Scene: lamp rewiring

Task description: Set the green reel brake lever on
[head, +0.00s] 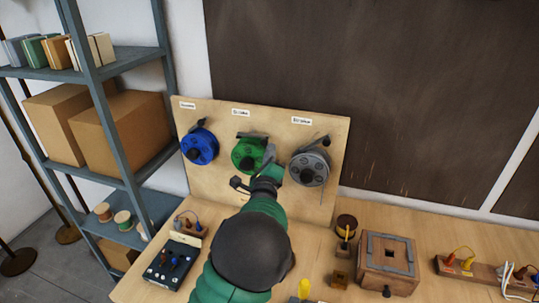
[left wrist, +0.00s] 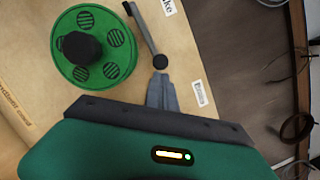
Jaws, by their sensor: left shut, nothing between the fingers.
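The green reel (head: 246,155) is mounted on the upright wooden board, in the middle of three reels. In the left wrist view the green reel (left wrist: 120,40) has a black hub and striped round holes. Its grey brake lever (left wrist: 143,32) runs beside the reel's rim and ends at a dark round knob; the lever (head: 252,135) shows above the reel in the head view. My left gripper (head: 269,153) is shut and empty. Its fingertips (left wrist: 160,82) are right by the dark knob; I cannot tell whether they touch it. My right gripper is not in view.
A blue reel (head: 200,147) is left of the green one and a grey reel (head: 309,168) is right. The board (head: 330,135) carries small labels. On the bench are a meter (head: 173,262), a wooden box (head: 388,262) and a terminal strip (head: 455,268). A shelf (head: 130,185) stands left.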

